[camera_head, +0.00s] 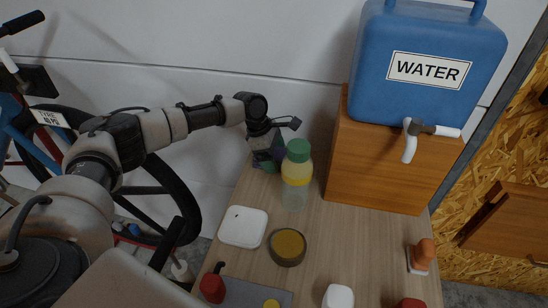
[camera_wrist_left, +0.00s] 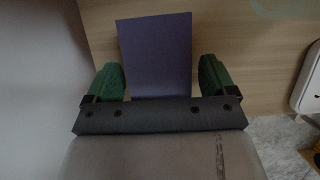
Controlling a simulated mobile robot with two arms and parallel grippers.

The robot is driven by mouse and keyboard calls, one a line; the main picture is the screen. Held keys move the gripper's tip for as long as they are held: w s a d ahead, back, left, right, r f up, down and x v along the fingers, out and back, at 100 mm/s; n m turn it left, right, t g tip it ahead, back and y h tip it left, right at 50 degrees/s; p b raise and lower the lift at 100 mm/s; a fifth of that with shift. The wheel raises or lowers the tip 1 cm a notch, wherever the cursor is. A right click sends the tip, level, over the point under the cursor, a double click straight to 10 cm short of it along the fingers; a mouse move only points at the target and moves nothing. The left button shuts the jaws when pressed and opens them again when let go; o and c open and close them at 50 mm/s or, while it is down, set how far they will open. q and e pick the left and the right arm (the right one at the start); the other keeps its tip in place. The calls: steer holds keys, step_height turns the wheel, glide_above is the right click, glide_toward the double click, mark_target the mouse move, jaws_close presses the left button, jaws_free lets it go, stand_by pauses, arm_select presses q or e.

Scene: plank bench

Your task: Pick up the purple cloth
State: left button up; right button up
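The purple cloth (camera_wrist_left: 156,50) shows in the left wrist view as a flat, dark purple rectangle on the wooden bench top. My left gripper (camera_wrist_left: 158,72) is open, with one green finger on each side of the cloth. The cloth's near edge reaches down between the fingers toward the gripper's dark body. I cannot tell whether the fingers touch it. In the head view my left gripper (camera_head: 266,160) points down at the back left of the bench, just left of the bottle. It mostly hides the cloth there. My right gripper is not in view.
A green-capped bottle (camera_head: 297,180) stands close to the right of my left gripper. A blue water tank (camera_head: 425,75) sits on a wooden box (camera_head: 375,170). Bare bench lies at centre right.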

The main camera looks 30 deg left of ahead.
arm_select(q)
steer(key=c, duration=0.7)
steer(key=shift+b, duration=0.4)
steer(key=shift+r+b, duration=0.1)
steer(key=shift+b, duration=0.4)
step_height(320, 180, up, 10)
steer(key=shift+r, duration=0.2)
